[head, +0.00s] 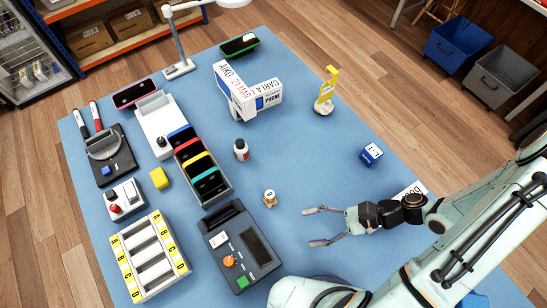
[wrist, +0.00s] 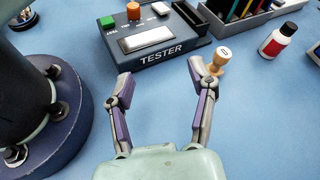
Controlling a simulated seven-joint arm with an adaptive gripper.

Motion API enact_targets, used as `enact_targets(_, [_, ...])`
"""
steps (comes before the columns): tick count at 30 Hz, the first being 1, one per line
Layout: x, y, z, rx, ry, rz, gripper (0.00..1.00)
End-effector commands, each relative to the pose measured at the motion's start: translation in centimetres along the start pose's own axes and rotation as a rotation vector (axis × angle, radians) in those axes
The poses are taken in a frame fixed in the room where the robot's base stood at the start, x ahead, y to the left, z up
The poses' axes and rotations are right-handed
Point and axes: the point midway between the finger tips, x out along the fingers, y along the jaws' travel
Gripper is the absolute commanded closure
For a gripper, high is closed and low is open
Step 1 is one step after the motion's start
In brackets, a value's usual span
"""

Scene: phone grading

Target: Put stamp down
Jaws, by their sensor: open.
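The stamp (head: 269,198) is a small wooden piece with a pale round top marked with a letter. It stands on the blue table, to the right of the tester, and it also shows in the wrist view (wrist: 220,60). My gripper (head: 316,227) is open, its two fingers spread wide with nothing between them. In the wrist view (wrist: 160,77) the stamp is just outside the right fingertip, apart from the space between the fingers. I cannot tell if that finger touches it.
The dark tester (head: 240,247) with green and orange buttons lies ahead of my fingers. A white-and-red bottle (head: 241,150) stands beyond, near a rack of phones (head: 231,191). A blue-and-white cube (head: 371,154) sits at right. The table's middle (head: 310,160) is clear.

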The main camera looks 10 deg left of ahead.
Motion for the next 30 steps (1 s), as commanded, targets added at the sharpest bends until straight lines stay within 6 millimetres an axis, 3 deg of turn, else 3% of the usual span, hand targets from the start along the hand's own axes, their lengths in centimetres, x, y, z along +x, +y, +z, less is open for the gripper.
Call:
enact_targets(6, [3.0, -0.7, -1.6, 0.276, -0.236, -0.359, 0.43])
enact_targets(13, [4.4, -3.4, -4.3, 0.448, -0.307, -0.584, 0.43])
enact_targets(18, [5.3, -4.9, -5.1, 0.488, -0.305, -0.628, 0.43])
enact_targets(30, [9.5, -8.2, -4.4, 0.486, -0.303, -0.624, 0.43])
